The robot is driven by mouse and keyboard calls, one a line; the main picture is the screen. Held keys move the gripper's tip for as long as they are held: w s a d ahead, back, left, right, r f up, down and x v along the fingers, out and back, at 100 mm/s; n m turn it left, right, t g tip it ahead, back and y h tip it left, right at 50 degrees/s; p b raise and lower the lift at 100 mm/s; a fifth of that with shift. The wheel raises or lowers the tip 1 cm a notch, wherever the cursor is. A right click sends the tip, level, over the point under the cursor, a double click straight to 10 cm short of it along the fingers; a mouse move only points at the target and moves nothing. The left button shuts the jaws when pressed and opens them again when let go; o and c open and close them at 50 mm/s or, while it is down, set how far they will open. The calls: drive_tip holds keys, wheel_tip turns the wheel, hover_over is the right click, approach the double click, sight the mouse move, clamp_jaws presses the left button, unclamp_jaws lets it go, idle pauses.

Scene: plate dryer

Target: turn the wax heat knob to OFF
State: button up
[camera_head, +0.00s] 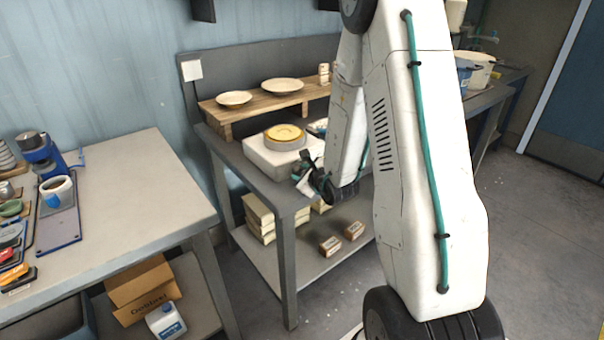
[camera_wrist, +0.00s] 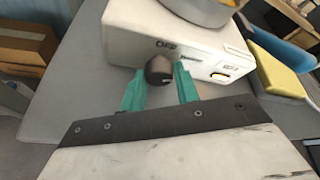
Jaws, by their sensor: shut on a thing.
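The wax heat knob (camera_wrist: 157,71) is a dark round knob on the front of a white heater box (camera_wrist: 128,38) in the wrist view. My gripper (camera_wrist: 159,77) has its teal fingers on either side of the knob and is shut on it. In the head view the white heater (camera_head: 258,153) stands on the grey bench, with a round pan of yellow wax on top. My gripper (camera_head: 309,180) is at its front side there, and the knob is hidden.
A yellow block (camera_wrist: 275,72) lies right of the heater. A wooden shelf (camera_head: 262,98) with two plates stands behind. Left is another table (camera_head: 125,190) with tools. Boxes lie on the lower shelf.

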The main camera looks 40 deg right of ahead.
drive_tip(key=o, duration=1)
drive_tip(key=shift+c, duration=0.2)
drive_tip(key=m+y, duration=0.2)
drive_tip(key=m, duration=0.1)
drive_tip(key=shift+d, duration=0.25)
drive_tip(key=m+y, duration=0.3)
drive_tip(key=shift+d+f+m, duration=0.1)
drive_tip(key=shift+d+m, duration=0.05)
drive_tip(key=shift+m, duration=0.15)
drive_tip(key=v, duration=0.8)
drive_tip(key=s+a+r+n+g+y, duration=0.1)
drive_tip(key=a+r+n+g+y, duration=0.15)
drive_tip(key=a+r+n, duration=0.35)
drive_tip(key=s+a+r+n+g+y, duration=0.1)
drive_tip(key=a+r+n+y, duration=0.25)
drive_tip(key=a, duration=0.45)
drive_tip(key=s+a+r+n+g, duration=0.4)
drive_tip(key=s+a+n+g, duration=0.2)
drive_tip(key=s+a+n, duration=0.2)
drive_tip(key=a+n, duration=0.2)
drive_tip(key=n, duration=0.2)
drive_tip(key=shift+s+r+y, duration=0.3)
drive_tip(key=shift+s+r, duration=0.1)
